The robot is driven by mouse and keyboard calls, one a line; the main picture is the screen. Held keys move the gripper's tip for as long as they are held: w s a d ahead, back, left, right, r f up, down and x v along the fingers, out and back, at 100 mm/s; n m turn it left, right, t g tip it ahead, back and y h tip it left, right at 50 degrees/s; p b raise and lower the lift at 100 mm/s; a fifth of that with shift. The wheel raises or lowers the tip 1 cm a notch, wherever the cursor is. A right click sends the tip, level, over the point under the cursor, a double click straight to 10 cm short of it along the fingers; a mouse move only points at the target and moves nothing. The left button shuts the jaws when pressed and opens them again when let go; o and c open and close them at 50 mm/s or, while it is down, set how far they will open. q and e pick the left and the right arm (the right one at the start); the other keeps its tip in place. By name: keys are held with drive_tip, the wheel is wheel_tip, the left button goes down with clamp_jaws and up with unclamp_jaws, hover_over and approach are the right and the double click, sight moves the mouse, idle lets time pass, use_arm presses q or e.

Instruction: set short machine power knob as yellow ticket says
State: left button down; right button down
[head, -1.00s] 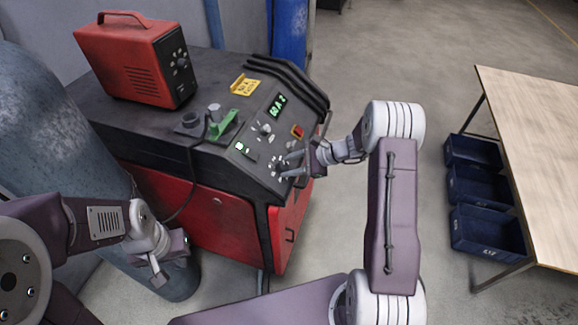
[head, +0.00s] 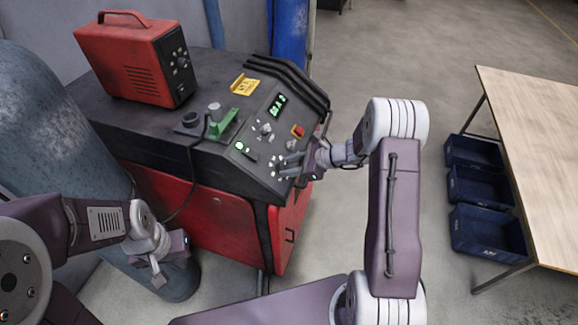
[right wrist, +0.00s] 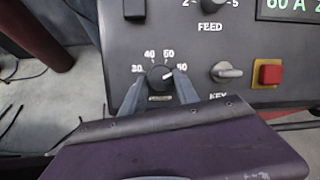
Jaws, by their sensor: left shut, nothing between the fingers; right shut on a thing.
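The low red-and-black machine (head: 215,160) stands in the middle of the head view, with its sloped control panel facing up and right. The yellow ticket (head: 245,85) lies on its top; its writing is too small to read. In the right wrist view the power knob (right wrist: 160,77) sits on a scale marked 30, 40, 50 and 60, with its white pointer towards 60. My right gripper (right wrist: 157,82) is shut on this knob, one finger on each side; it also shows at the panel in the head view (head: 285,165). My left gripper (head: 168,262) is shut and empty, lower left.
The display (right wrist: 292,5) reads 60 A, partly cut off. A key switch (right wrist: 226,72) and red button (right wrist: 270,74) lie right of the knob. A red box unit (head: 135,60) stands on the machine. A grey cylinder (head: 55,110) is left; a wooden table (head: 535,140) is right.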

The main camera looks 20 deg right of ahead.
drive_tip(key=c, duration=0.9)
unclamp_jaws()
drive_tip(key=v, duration=0.9)
drive_tip(key=shift+a+b, duration=0.1)
drive_tip(key=shift+b, duration=0.3)
